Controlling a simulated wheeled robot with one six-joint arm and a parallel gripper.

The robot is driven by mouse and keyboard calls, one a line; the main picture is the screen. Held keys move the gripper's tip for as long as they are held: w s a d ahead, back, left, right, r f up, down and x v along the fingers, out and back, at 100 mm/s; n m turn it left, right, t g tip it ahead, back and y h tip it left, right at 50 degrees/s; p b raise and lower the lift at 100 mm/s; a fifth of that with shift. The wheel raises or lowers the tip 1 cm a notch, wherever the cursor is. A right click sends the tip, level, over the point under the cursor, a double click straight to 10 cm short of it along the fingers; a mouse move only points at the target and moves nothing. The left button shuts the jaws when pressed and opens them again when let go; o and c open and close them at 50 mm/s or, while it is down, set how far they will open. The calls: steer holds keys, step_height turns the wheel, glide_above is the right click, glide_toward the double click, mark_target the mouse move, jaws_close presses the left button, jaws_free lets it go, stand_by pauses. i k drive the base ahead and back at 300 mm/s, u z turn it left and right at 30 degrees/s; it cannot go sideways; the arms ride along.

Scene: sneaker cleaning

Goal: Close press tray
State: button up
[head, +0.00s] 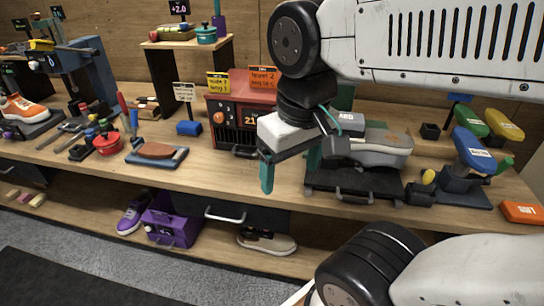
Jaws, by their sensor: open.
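A black tray (375,184) with a front handle (353,195) sits at the right middle of the bench and looks like the press tray. A grey shoe-shaped piece (375,150) rests over it. The tray reaches toward the bench's front edge; how far it is pulled out is hard to tell. My gripper (291,170) is open and empty, with teal fingers pointing down, just left of the tray and apart from its handle. My wrist and arm hide part of what stands behind the tray.
A red box with a dial and display (238,125) stands behind and left of my gripper. A blue shoe form on a stand (470,150) is to the right. A brown sole on a board (157,152) lies left. A drawer handle (225,215) juts below the bench edge.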

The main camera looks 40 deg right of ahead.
mark_target(375, 162)
steer(key=u, duration=1.1)
steer(key=k, duration=1.1)
steer(key=z, duration=1)
